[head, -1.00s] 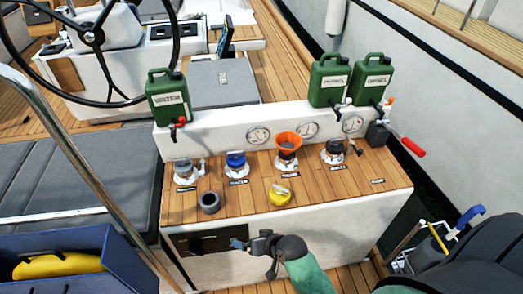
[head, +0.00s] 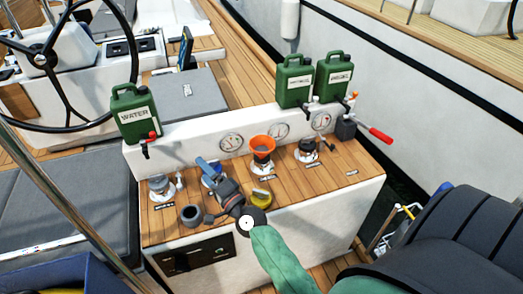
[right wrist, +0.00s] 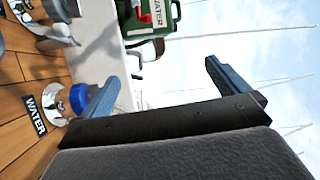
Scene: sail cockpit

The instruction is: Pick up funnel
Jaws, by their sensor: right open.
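The orange funnel (head: 262,146) stands upright on a deck fitting in the middle of the wooden console top, in the head view. It does not show in the right wrist view. My right gripper (head: 205,166) is over the console, to the left of the funnel and apart from it, in front of the blue-capped fitting. In the right wrist view its two blue fingers (right wrist: 161,70) are spread wide with nothing between them. My left gripper is not in view.
Green canisters, including the water one (head: 135,113), stand on the white ledge behind. A red-handled lever (head: 379,134) sticks out at right.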

